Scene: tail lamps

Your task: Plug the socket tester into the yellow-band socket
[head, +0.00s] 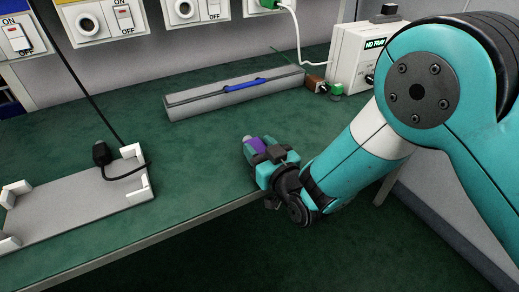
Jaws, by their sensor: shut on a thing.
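My gripper (268,158) is low over the front edge of the green bench. It is shut on a small purple piece with a pale end (255,146), which looks like the socket tester. The teal fingers hide much of it. It is held well away from the wall sockets. Wall sockets with ON/OFF switches stand along the back: one round socket (87,25) at upper left and another (184,9) at upper middle.
A green plug (268,3) with a white cable sits in a socket further right. A long grey box (232,92) lies on the bench, with a NO TRAY unit (361,57) behind right. A grey tray (75,207) and black plug (101,153) are at left.

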